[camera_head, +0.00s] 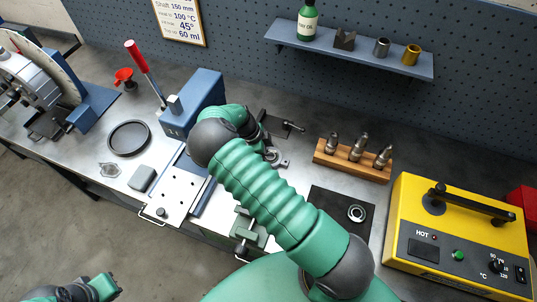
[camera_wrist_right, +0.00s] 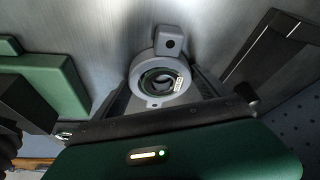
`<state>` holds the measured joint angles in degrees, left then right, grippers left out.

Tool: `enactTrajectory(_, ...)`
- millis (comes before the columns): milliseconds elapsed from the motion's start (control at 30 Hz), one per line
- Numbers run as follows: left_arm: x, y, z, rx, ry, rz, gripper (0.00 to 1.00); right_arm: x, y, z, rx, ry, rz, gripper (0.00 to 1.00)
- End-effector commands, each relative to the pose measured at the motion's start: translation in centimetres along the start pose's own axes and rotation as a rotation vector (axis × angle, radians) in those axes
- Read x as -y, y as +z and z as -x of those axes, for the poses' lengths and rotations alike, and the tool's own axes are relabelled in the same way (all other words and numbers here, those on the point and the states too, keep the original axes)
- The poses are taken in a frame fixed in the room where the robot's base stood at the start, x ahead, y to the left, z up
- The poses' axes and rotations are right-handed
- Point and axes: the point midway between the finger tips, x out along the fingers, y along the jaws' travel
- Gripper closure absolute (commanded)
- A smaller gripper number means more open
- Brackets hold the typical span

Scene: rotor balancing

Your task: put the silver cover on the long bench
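In the head view, part of the cover (camera_head: 281,162) shows just beyond my right gripper (camera_head: 262,140), which the arm mostly hides. The long bench (camera_head: 92,150) is the steel top along the wall. My left gripper (camera_head: 72,292) shows only partly at the bottom left, its fingers unclear.
A yellow heater (camera_head: 455,240) stands at the right. A wooden block with metal pieces (camera_head: 352,160) and a black mat with a ring (camera_head: 340,213) lie near my right arm. A blue press with red lever (camera_head: 198,97), a round black tray (camera_head: 129,138) and a rotor machine (camera_head: 35,80) are left.

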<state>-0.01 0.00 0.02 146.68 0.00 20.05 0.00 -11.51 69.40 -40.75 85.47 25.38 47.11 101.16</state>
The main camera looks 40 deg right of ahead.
Motion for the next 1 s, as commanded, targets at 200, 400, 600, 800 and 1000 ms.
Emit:
enactTrajectory(200,0.0,0.0,0.0,0.0,0.0,0.0,1.0,0.0,0.1,0.0,-0.001,0.0,0.001,0.0)
enactTrajectory(400,0.0,0.1,-0.3,0.0,0.0,0.001,1.0,0.1,0.1,0.7,0.001,-0.001,0.001,0.0)
enactTrajectory(600,0.0,0.3,-1.2,0.0,0.0,0.0,1.0,0.1,0.2,4.6,0.003,-0.003,0.002,0.0)
enactTrajectory(800,0.0,0.4,-1.5,0.0,0.0,0.0,1.0,-0.1,0.0,7.4,0.007,0.002,0.014,0.0)
enactTrajectory(1000,0.0,0.3,-1.4,0.0,0.0,0.0,1.0,-5.0,0.0,9.3,0.169,-0.01,0.443,0.0)
